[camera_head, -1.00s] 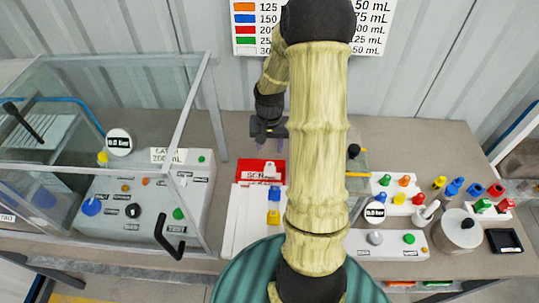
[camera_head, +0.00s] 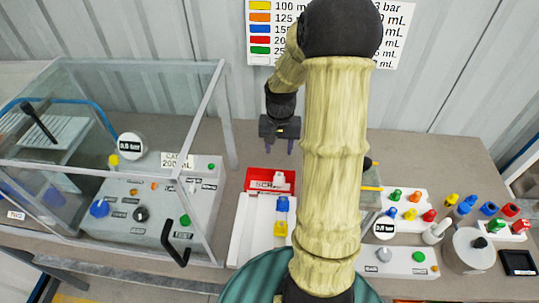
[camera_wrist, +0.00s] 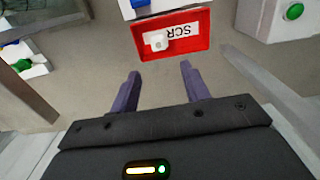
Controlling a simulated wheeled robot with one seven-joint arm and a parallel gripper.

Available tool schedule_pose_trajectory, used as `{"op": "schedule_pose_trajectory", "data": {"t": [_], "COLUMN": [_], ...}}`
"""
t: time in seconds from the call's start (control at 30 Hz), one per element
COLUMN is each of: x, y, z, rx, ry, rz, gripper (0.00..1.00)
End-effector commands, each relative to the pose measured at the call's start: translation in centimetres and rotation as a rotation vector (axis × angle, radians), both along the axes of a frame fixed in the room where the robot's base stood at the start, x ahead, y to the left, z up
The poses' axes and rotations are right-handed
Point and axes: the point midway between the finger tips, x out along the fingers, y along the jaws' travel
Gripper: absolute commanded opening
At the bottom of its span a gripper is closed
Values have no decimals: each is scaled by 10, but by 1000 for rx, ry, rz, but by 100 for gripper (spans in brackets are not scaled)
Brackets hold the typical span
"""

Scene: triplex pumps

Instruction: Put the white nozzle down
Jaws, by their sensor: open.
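The white nozzle (camera_wrist: 157,41) lies in the red tray (camera_wrist: 141,52) marked as scrap, on top of its white label, in the wrist view. In the head view the nozzle is a small white shape (camera_head: 279,179) inside the red tray (camera_head: 252,184). My gripper (camera_wrist: 160,71) is open, with its two purple fingers apart and nothing between them. In the head view my gripper (camera_head: 279,147) is behind the tray, clear of the nozzle.
A glass-walled case (camera_head: 222,110) with a control panel stands at left. A white block with blue and yellow nozzles (camera_head: 281,204) is in front of the tray. At right are several coloured nozzles and a grey round container (camera_head: 467,250). Bare tabletop lies behind the tray.

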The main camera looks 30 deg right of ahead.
Motion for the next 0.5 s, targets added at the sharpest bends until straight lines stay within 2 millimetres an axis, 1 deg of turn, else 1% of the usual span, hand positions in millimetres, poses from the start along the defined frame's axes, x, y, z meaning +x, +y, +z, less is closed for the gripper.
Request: {"op": "schedule_pose_trajectory", "data": {"t": [0.07, 0.17, 0.2, 0.27, 0.3, 0.4, 0.5], "x": [-4, -16, -22, -34, -44, -68, -90], "y": [16, 45, 59, 80, 93, 122, 142], "z": [7, 19, 24, 32, 37, 47, 52], "rx": [-10, -27, -34, -44, -50, -60, -63], "ry": [-13, -40, -56, -81, -99, -146, -188], "rz": [48, 143, 188, 262, 309, 422, 510], "gripper": [46, 46, 46, 46, 46, 46, 46]}}
